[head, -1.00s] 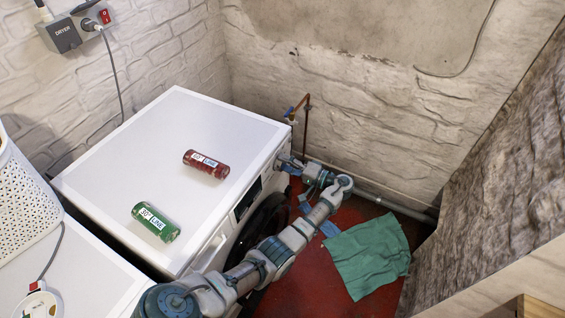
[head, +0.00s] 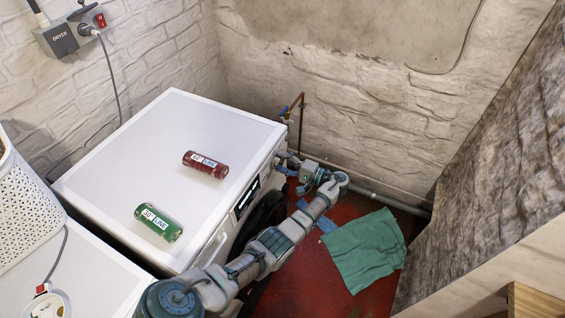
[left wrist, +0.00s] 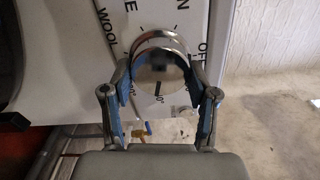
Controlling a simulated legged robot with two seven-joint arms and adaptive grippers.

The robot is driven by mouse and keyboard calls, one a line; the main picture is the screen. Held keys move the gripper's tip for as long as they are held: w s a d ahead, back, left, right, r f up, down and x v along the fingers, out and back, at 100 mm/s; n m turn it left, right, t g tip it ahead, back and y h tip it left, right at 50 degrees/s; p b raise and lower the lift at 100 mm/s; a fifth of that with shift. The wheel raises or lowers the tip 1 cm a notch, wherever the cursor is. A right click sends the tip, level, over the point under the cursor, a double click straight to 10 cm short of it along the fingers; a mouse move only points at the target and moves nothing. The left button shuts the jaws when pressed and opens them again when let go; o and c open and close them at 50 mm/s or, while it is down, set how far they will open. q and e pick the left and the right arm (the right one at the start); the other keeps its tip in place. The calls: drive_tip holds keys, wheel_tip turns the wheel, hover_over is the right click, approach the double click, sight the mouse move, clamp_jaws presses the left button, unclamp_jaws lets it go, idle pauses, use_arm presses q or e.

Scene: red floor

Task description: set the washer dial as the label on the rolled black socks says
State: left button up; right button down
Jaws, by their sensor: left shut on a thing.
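A silver round dial (left wrist: 161,50) sits on the white washer's panel in the left wrist view, with OFF, WOOL and partly cut-off words printed around it. A dark mark on the dial's face points down in that picture, near a small marking that is hard to read. My left gripper (left wrist: 159,76) is shut on the dial, one blue finger on each side. In the head view the left gripper (head: 286,160) is at the washer's (head: 135,140) far front corner, where the dial is hidden. No rolled black socks show. My right gripper is not in view.
A red roll (head: 206,165) and a green roll (head: 158,222), both with white labels, lie on the washer top. A white basket (head: 25,200) stands at left. A green cloth (head: 363,250) lies on the red floor. A rough wall (head: 490,150) borders the right side.

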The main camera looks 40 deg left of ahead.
use_arm(q)
drive_tip(key=shift+d+f, duration=0.15)
drive_tip(key=shift+f, duration=0.15)
drive_tip(key=o, duration=1.2)
drive_tip(key=shift+c, duration=0.2)
drive_tip(key=shift+w, duration=0.1)
drive_tip(key=shift+r, duration=0.1)
drive_tip(key=v, duration=0.7)
drive_tip(key=shift+d, duration=0.25)
drive_tip(key=shift+w, duration=0.1)
